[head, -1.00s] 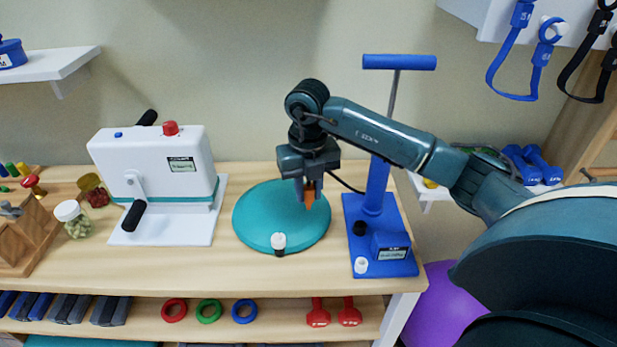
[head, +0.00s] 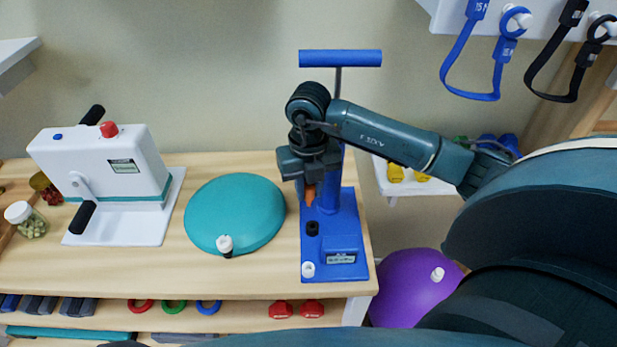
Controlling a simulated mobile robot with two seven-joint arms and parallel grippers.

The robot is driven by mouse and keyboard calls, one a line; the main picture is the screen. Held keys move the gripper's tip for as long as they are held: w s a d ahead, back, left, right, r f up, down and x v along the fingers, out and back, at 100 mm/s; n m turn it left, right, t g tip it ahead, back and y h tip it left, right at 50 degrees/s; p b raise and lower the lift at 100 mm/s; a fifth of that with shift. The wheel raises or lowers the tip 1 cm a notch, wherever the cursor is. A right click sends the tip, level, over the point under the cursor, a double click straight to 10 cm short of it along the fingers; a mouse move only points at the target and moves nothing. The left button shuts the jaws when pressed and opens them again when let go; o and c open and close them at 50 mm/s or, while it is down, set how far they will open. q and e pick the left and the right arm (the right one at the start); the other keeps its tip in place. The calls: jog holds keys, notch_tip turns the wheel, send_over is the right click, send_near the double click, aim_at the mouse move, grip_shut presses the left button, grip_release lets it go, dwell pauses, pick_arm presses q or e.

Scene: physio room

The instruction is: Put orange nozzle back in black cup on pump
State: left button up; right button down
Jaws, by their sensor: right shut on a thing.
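The blue floor-style pump (head: 331,262) stands at the right end of the table, with its T-handle (head: 340,58) up. The black cup (head: 312,228) is on the pump's base, with a white cup (head: 308,269) nearer the front edge. My right gripper (head: 309,187) points down and is shut on the orange nozzle (head: 309,197). The nozzle hangs tip down, a little behind and above the black cup, apart from it in the picture. The gripper hides part of the pump's barrel. My left gripper is not in view.
A teal balance disc (head: 235,205) with a white-and-black valve piece (head: 225,245) on it lies left of the pump. A white crank machine (head: 105,175) stands further left. A purple ball (head: 410,288) is beyond the table's right end.

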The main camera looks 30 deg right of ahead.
jog(key=shift+s+d, duration=0.15)
jog(key=shift+d, duration=0.25)
jog(key=shift+f+b, duration=0.65)
jog(key=shift+f, duration=0.45)
notch_tip(320, 180, down, 4)
jog(key=b, duration=0.2)
jog(key=shift+r+b, duration=0.1)
jog(key=shift+b, duration=0.25)
jog(key=shift+f, duration=0.3)
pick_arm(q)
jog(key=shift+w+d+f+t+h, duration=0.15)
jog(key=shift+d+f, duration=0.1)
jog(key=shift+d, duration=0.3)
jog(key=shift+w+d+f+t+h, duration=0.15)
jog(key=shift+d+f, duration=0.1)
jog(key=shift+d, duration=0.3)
pick_arm(e)
jog(key=shift+f, duration=0.1)
pick_arm(q)
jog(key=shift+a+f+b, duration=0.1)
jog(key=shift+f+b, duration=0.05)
jog(key=shift+b, duration=0.3)
pick_arm(e)
jog(key=shift+f, duration=0.2)
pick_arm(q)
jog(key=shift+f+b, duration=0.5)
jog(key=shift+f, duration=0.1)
pick_arm(e)
jog(key=shift+f, duration=0.7)
